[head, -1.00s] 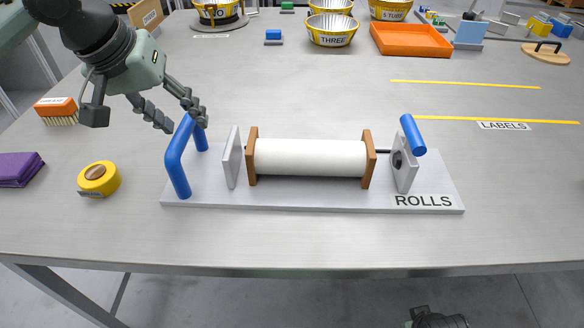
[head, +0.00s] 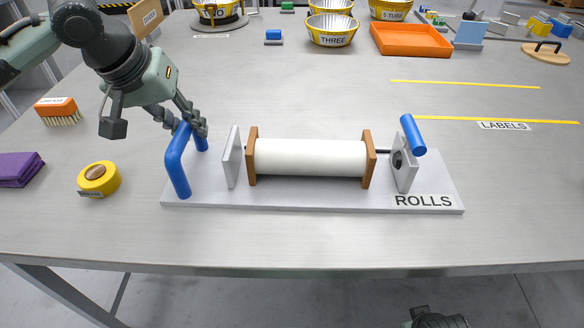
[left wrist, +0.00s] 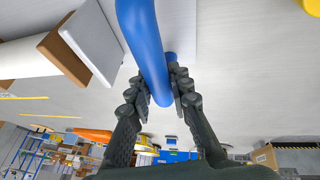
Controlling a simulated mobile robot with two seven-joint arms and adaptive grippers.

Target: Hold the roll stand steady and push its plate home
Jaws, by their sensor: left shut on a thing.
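The roll stand's pale base (head: 300,200) lies on the table, marked ROLLS. A white roll (head: 310,158) sits between two brown end pieces. A grey plate (head: 230,158) stands upright left of the roll, a small gap from the brown piece. At the right, a grey plate (head: 404,172) on a dark rod carries a blue handle (head: 413,134). My left gripper (head: 188,125) is shut on the blue bar handle (head: 178,160) at the stand's left end. The left wrist view shows its fingers (left wrist: 160,88) on both sides of the blue bar (left wrist: 146,45). My right gripper (head: 438,318) shows only partly at the bottom edge.
A yellow tape roll (head: 99,178), a purple cloth (head: 18,170) and an orange brush (head: 57,108) lie left of the stand. Bowls, an orange tray (head: 411,40) and small blocks stand at the back. The table front and right of the stand are clear.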

